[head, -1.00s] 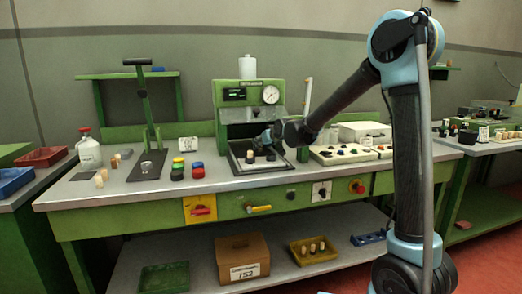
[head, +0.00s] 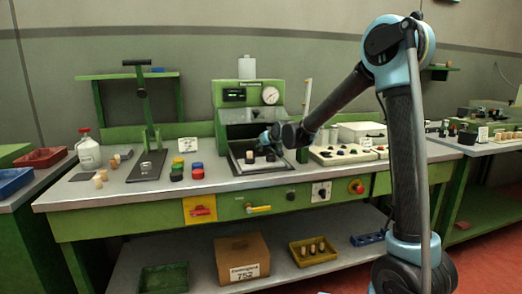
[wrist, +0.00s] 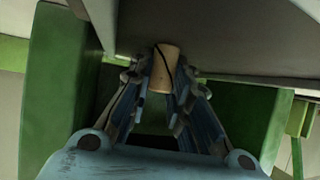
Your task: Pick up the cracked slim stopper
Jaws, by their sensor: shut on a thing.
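A slim, pale cork stopper with a dark crack line (wrist: 165,66) is between my fingertips in the wrist view. My gripper (wrist: 167,84) is shut on it, with a finger on each side of its lower part in the picture. In the head view my gripper (head: 268,137) is over the dark tray of the green press. The held stopper cannot be made out there. A pale stopper (head: 249,156) and a dark piece (head: 270,156) stand in the tray, below my gripper.
The green press (head: 242,95) stands behind the tray (head: 240,172). Colored discs (head: 178,166) and a lever stand (head: 142,100) are to the left. The front bench edge is mostly clear.

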